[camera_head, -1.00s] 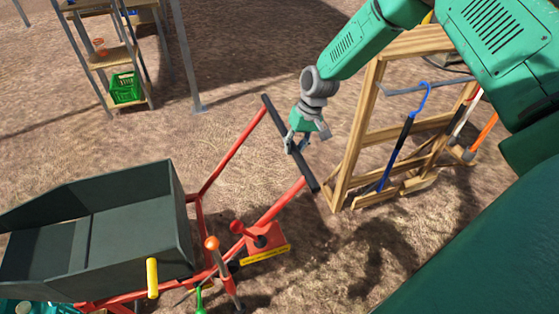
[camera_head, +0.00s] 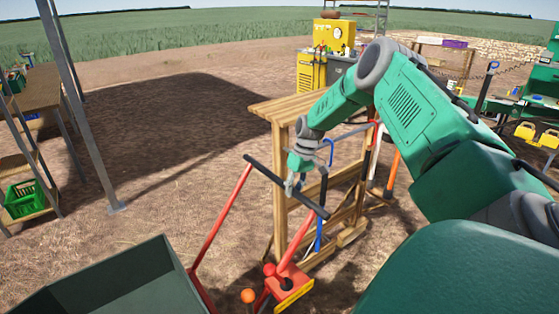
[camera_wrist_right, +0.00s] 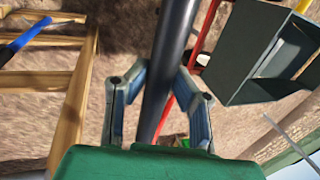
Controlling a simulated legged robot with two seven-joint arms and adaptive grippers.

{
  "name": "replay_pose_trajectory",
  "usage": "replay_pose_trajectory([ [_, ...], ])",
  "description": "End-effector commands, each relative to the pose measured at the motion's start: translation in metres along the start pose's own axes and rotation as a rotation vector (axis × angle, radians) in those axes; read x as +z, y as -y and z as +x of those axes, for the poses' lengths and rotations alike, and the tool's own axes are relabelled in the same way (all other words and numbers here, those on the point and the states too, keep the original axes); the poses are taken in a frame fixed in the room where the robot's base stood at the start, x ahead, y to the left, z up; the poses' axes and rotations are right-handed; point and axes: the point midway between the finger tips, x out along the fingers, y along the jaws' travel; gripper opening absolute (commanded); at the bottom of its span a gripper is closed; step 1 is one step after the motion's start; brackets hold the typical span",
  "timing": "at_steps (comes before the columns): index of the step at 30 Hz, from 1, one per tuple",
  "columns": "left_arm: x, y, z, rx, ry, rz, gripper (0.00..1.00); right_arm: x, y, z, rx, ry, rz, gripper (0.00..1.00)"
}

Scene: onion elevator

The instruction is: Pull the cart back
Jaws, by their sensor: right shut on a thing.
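The cart has a dark grey-green bin (camera_head: 125,285) at the bottom left of the head view and a red frame (camera_head: 221,222) that rises to a black handlebar (camera_head: 264,172). The bin also shows at the upper right of the wrist view (camera_wrist_right: 262,52). My right gripper (camera_head: 295,186) is at the middle of the handlebar. In the wrist view its fingers (camera_wrist_right: 158,105) lie on both sides of the black bar (camera_wrist_right: 170,60), shut on it. My left gripper is not in view.
A wooden rack (camera_head: 283,135) with long-handled tools stands close behind the handlebar and my right arm. A shelf with a green crate (camera_head: 24,198) stands at the left, by a metal post (camera_head: 85,130). A yellow cabinet (camera_head: 312,72) is farther back. Dirt ground between them is open.

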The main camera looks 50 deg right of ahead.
Motion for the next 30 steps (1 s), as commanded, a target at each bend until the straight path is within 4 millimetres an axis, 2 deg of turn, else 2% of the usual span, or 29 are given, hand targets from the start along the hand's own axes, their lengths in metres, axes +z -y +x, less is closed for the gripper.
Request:
replay_pose_trajectory([
  [1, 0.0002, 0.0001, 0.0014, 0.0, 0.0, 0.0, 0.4, -0.0034, -0.0121, -0.004, 0.024, -0.013, 0.0, 0.0],
  [15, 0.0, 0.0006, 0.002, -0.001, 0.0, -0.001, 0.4, -0.003, -0.0192, -0.0067, 0.023, -0.013, 0.0, 0.0],
  [16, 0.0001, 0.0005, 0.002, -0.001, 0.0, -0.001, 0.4, -0.003, -0.0192, -0.0067, 0.024, -0.013, 0.0, 0.31],
  [17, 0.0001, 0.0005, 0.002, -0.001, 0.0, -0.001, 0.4, -0.0031, -0.0192, -0.0067, 0.025, -0.013, 0.0, 0.41],
  [30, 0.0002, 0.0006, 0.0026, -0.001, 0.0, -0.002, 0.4, -0.002, -0.0123, -0.0037, 0.028, -0.004, 0.0, 0.42],
])
